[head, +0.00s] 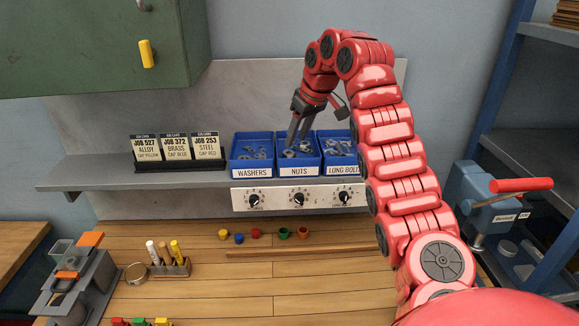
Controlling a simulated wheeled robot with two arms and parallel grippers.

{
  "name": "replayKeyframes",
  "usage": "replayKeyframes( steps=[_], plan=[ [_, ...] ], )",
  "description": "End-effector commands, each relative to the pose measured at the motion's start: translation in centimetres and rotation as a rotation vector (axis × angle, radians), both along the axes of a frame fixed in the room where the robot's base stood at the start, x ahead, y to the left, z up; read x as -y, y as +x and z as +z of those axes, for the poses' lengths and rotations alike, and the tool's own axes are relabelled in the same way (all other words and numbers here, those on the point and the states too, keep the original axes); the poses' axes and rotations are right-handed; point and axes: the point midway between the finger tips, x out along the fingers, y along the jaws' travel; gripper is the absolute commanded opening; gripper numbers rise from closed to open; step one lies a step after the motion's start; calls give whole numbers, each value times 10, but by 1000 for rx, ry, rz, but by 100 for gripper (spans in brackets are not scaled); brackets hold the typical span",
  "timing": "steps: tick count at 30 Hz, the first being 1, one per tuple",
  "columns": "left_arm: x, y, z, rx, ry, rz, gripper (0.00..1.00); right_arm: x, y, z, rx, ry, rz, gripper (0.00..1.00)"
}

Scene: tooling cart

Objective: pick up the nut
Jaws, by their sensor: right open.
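Several grey nuts (303,152) lie in the middle blue bin (300,162), which is labelled NUTS, on the shelf. My right arm arches up from the lower right and reaches down to this bin from above. My right gripper (295,143) is open, with its fingers pointing down into the left part of the nuts bin, close to the nuts. I cannot tell whether the fingertips touch a nut. The fingers hide a little of the bin's contents. My left gripper is not in view.
The washers bin (251,162) stands directly left and the long bolts bin (341,162) directly right. Job cards (178,150) stand further left on the shelf. A panel with knobs (299,199) is below the bins. A green cabinet (95,45) hangs upper left.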

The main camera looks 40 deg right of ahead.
Motion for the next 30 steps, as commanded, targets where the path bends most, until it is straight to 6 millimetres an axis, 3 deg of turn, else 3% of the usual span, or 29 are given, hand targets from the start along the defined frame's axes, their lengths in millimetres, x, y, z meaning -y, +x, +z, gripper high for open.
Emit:
replayKeyframes(
  steps=[6,15,22,23,30],
  plan=[
    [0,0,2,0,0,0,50,-1,7,-15,2,2,3,45],
    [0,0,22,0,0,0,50,-2,19,-45,1,1,0,45],
    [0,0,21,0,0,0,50,-2,21,-48,3,-1,1,45],
    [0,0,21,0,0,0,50,-2,21,-48,3,0,1,43],
    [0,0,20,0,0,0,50,-2,21,-48,2,0,1,0]
  ],
)
